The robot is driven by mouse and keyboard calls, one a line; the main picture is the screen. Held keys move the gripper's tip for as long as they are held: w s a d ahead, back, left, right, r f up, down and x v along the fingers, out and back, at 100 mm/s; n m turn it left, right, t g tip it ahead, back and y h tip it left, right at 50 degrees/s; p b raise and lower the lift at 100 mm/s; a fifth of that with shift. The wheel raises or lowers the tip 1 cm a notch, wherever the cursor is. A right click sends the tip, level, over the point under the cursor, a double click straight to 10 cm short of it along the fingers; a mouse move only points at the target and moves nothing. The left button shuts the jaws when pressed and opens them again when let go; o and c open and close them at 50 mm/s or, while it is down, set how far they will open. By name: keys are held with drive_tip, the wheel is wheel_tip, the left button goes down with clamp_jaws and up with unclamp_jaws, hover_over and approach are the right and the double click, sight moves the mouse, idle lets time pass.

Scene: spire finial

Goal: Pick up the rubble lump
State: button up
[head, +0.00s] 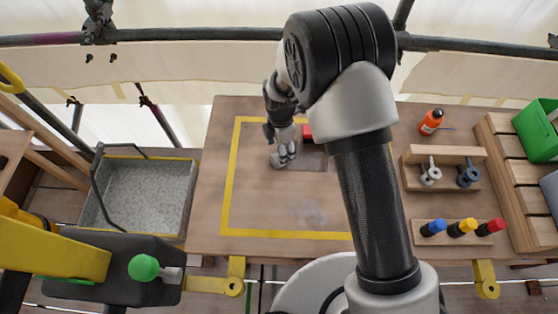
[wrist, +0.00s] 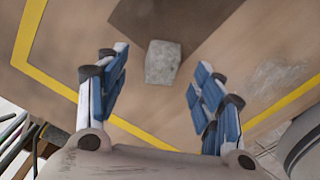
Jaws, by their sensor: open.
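The rubble lump is a rough, pale grey block (wrist: 163,62). In the wrist view it lies on the wooden worktop at the edge of a dark square patch. It shows between and beyond the two blue-padded fingers of my gripper (wrist: 160,80), with clear gaps on both sides. My gripper is open and empty. In the head view my gripper (head: 284,145) points down over the left part of the worktop, by the dark patch. There the lump is hard to tell apart from the fingers.
A yellow line frames this part of the worktop (head: 228,190). A small red item (head: 307,132) sits near the patch. A grey metal tray (head: 140,195) stands left. An orange bottle (head: 431,121), a wooden holder (head: 445,180), coloured-capped pieces (head: 462,228) and a green bin (head: 540,130) stand right.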

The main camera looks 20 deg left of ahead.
sight(274, 159)
drive_tip(key=shift+s+a+f+b, duration=0.1)
drive_tip(key=shift+f+b, duration=0.2)
drive_tip(key=shift+f, duration=0.6)
drive_tip(key=shift+s+d+f+b, duration=0.15)
drive_tip(key=shift+f+b, duration=0.15)
drive_tip(key=shift+f, duration=0.65)
drive_tip(key=shift+s+a+f+b, duration=0.15)
drive_tip(key=shift+f+b, duration=0.15)
drive_tip(key=shift+f, duration=0.6)
drive_tip(key=shift+r, duration=0.1)
drive_tip(key=c, duration=1.3)
